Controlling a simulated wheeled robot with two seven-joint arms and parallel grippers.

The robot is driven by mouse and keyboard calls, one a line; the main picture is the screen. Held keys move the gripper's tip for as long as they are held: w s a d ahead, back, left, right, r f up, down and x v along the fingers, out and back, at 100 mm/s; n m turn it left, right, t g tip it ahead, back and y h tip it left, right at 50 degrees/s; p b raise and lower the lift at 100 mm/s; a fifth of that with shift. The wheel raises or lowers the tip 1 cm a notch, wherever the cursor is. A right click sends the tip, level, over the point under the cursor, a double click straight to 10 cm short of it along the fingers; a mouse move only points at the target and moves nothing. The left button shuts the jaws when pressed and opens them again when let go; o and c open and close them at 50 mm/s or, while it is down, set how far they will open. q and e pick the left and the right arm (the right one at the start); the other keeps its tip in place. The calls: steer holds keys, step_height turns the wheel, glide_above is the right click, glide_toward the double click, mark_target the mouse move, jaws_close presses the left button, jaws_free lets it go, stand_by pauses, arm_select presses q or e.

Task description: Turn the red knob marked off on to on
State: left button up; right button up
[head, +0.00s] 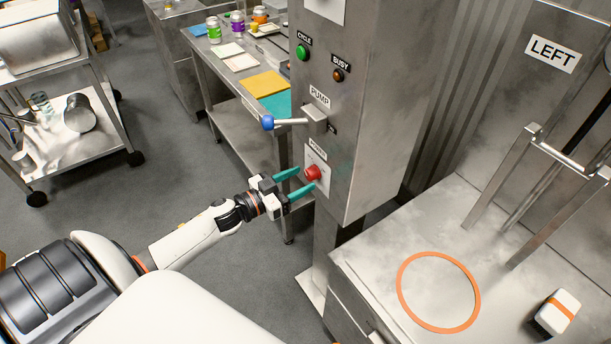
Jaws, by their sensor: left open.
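The red knob (312,173) sits on a pale plate low on the front of the grey control column (365,110). A small label above it is too small to read surely, and the knob's setting cannot be made out. My left gripper (304,179) is open, with its two teal fingers pointing at the column. One finger lies to the upper left of the knob and the other to its lower left, with the tips close to it. Whether they touch the knob cannot be told. My right gripper is not in view.
Above the knob a lever with a blue ball (268,123) sticks out under the PUMP label. Higher are a green CYCLE button (302,53) and a BUSY lamp (338,75). A steel bench (372,265) with an orange ring (438,325) stands at right.

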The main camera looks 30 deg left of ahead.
arm_select(q)
steer(key=shift+x, duration=1.25)
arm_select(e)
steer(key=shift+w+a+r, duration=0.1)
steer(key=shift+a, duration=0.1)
arm_select(q)
steer(key=shift+c, duration=0.7)
steer(key=c, duration=0.8)
steer(key=shift+c, duration=0.2)
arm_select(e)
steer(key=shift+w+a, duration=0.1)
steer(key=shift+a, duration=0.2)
